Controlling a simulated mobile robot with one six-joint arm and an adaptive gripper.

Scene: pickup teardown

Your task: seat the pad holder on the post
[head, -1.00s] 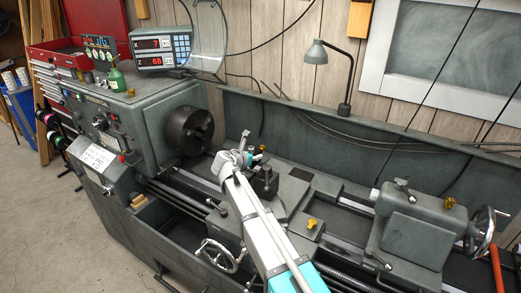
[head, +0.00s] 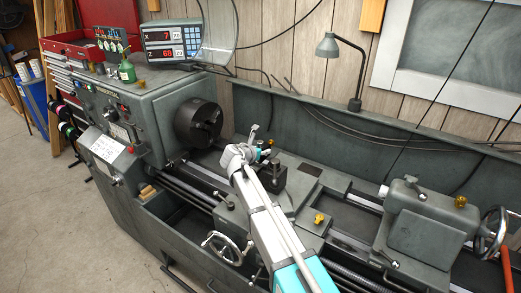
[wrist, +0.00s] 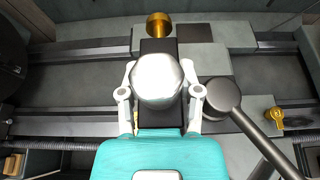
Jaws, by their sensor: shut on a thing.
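My gripper (head: 238,157) is above the lathe's carriage, close to the dark tool post (head: 272,178) in the head view. In the wrist view my gripper (wrist: 159,97) has its two pale fingers closed on a shiny silver rounded piece, seemingly the pad holder (wrist: 158,78). The piece hides what lies directly beneath it. A dark block (wrist: 158,47) shows just beyond it. I cannot tell which part is the post, or whether the held piece touches anything below.
A dark lever with a round knob (wrist: 222,95) is close right of my gripper. A brass knob (wrist: 160,24) stands just ahead. The chuck (head: 198,122) is left and the tailstock (head: 425,222) right. A lamp (head: 342,70) stands behind.

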